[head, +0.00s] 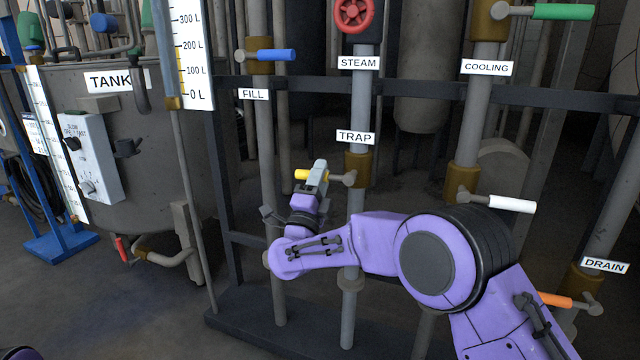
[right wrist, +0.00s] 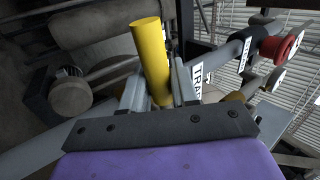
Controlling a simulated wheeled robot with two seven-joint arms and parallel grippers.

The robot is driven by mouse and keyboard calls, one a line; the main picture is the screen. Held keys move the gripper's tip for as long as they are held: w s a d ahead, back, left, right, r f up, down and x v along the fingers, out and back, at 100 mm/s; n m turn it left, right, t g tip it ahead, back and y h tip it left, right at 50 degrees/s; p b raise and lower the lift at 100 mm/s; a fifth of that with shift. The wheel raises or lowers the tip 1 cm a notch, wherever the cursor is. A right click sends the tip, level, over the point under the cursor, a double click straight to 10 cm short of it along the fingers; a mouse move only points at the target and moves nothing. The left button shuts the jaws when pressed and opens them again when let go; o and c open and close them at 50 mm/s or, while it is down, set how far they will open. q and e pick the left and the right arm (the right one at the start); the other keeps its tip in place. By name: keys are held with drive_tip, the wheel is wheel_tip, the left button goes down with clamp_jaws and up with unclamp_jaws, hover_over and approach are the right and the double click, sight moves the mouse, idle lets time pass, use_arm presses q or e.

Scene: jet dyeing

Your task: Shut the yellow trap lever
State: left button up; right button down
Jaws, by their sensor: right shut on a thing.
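The yellow trap lever (head: 302,175) sits on the brass valve (head: 357,167) under the TRAP label (head: 355,137) and points left, across its upright pipe. My right gripper (head: 318,174) is at the lever with its fingers around it, shut on it. In the right wrist view the yellow lever (right wrist: 152,60) stands between the two fingers (right wrist: 156,88), its free end sticking out beyond them. My left gripper is not in view; only a bit of purple shows at the bottom left corner.
The red STEAM wheel (head: 354,14) is above on the same pipe. The blue FILL lever (head: 275,56) is up left, the green COOLING lever (head: 563,12) up right. A white lever (head: 511,204) and the orange DRAIN lever (head: 556,300) are near my right arm. A dark rail (head: 420,92) crosses behind.

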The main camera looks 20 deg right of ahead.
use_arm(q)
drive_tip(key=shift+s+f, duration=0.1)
use_arm(e)
drive_tip(key=shift+r+m+g+h, duration=0.25)
drive_tip(key=shift+m+g+h, duration=0.05)
drive_tip(key=shift+m, duration=0.4)
drive_tip(key=c, duration=1)
unclamp_jaws()
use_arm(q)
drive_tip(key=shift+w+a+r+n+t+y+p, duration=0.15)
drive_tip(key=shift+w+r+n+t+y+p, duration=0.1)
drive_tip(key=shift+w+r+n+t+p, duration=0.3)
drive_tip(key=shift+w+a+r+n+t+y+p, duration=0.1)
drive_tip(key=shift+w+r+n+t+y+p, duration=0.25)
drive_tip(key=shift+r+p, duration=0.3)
use_arm(e)
drive_tip(key=v, duration=1)
drive_tip(key=shift+s+a+f, duration=0.15)
drive_tip(key=shift+f, duration=0.05)
